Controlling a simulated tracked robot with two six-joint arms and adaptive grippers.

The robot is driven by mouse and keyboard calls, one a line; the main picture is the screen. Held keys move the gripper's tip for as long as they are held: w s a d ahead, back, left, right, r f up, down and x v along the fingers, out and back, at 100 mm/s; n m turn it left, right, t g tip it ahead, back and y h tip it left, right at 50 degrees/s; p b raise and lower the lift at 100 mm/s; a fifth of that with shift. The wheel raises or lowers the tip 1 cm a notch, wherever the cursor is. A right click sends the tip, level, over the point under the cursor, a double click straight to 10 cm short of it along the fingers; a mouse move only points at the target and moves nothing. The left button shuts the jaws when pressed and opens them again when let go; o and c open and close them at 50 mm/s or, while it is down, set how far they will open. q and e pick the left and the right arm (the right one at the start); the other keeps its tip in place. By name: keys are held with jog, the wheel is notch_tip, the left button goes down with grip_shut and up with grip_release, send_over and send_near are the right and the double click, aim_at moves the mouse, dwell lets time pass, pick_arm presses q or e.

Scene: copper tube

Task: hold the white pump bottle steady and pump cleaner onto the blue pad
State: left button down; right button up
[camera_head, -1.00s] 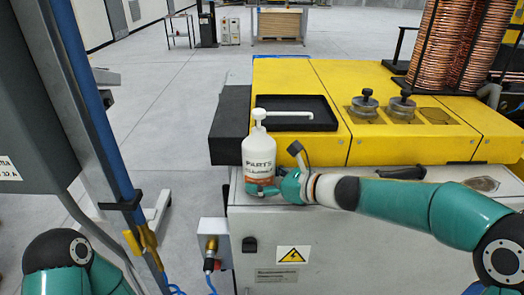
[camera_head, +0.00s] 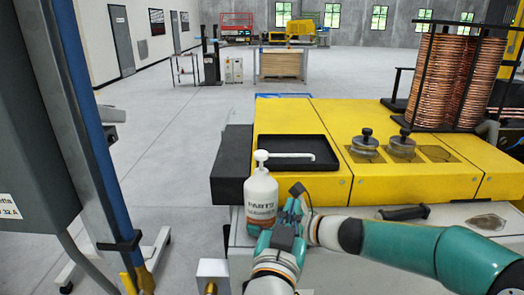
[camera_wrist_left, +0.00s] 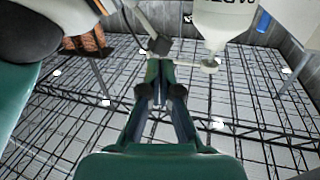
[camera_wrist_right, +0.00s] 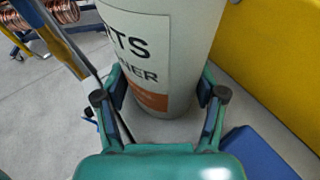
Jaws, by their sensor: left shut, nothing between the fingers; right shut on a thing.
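The white pump bottle (camera_head: 262,203) with its orange label band stands upright on the light machine front, pump head (camera_head: 263,157) on top. It fills much of the right wrist view (camera_wrist_right: 160,60). My right gripper (camera_wrist_right: 162,96) is shut around its lower body. My left gripper (camera_head: 290,213) is shut and empty, just right of the bottle and below the pump head; its closed fingers also show in the left wrist view (camera_wrist_left: 161,70). A flat blue thing (camera_wrist_right: 258,155) lies beside the bottle in the right wrist view; I cannot tell if it is the blue pad.
A black tray (camera_head: 325,165) is set in the yellow machine top (camera_head: 285,115) behind the bottle. Two knobbed round lids (camera_head: 365,145) and copper coils (camera_head: 455,80) are to the right. Open grey floor (camera_head: 165,150) lies left.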

pick_arm(q)
jog(key=a+r+n+t+y, duration=0.1)
jog(key=a+r+y, duration=0.1)
jog(key=r, duration=0.3)
jog(key=a+r+n+t+y, duration=0.1)
jog(key=a+r+y, duration=0.1)
jog(key=a+r, duration=0.1)
jog(key=shift+w+a+r+n, duration=0.3)
jog(key=shift+w+r, duration=0.1)
jog(key=shift+r, duration=0.45)
jog(key=shift+w+d, duration=0.1)
jog(key=shift+w, duration=0.05)
jog(key=r, duration=0.1)
send_over(262, 156)
jog(key=shift+w+d+r, duration=0.1)
jog(key=shift+w+r, duration=0.05)
jog(key=shift+w, duration=0.25)
jog(key=shift+s+f, duration=0.2)
jog(key=shift+f, duration=0.45)
jog(key=shift+s+f, duration=0.2)
jog(key=shift+f, duration=0.4)
jog(key=shift+s+a+f, duration=0.15)
jog(key=shift+a+f, duration=0.05)
jog(key=shift+f, duration=0.5)
